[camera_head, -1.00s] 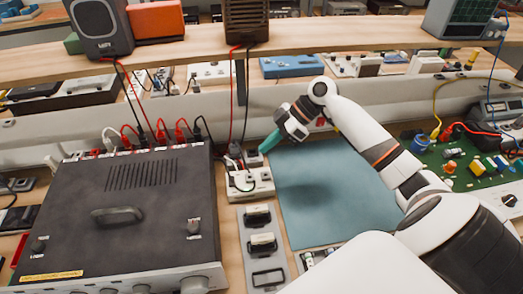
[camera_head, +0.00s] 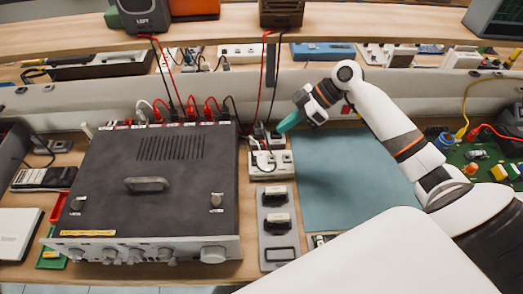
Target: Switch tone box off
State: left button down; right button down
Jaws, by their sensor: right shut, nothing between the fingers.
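A large dark box (camera_head: 150,190) with a silver front panel (camera_head: 140,250) lies on the bench at the left. The front panel carries several knobs and a large dial (camera_head: 213,254). I cannot read which thing is labelled as the tone box. My right gripper (camera_head: 288,122) has teal fingers, shut and empty. It is beyond the box's right side, and in the picture its tips are just above a white socket strip (camera_head: 270,165) with plugs in it. I cannot tell whether they touch anything. My left gripper is not in view.
Red, black and white cables run from the box's rear edge. A grey panel with black switches (camera_head: 278,225) lies right of the box. A bare teal mat (camera_head: 350,185) is free room under my right arm. A green circuit board (camera_head: 480,155) lies at the right. A shelf (camera_head: 200,40) crosses the back.

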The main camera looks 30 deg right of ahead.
jog(key=p, duration=0.3)
send_over(253, 162)
jog(key=d, duration=0.2)
notch_tip(253, 162, down, 6)
jog(key=shift+s+d+f, duration=0.1)
jog(key=shift+s+f, duration=0.05)
jog(key=shift+f, duration=0.05)
jog(key=f, duration=0.1)
jog(key=f+p, duration=0.1)
jog(key=f, duration=0.1)
jog(key=shift+s+a+f, duration=0.15)
jog(key=shift+a+f, duration=0.05)
jog(key=shift+f, duration=0.6)
jog(key=shift+s+f+b, duration=0.15)
jog(key=shift+f+b, duration=0.2)
jog(key=shift+b, duration=0.1)
jog(key=shift+s+r, duration=0.1)
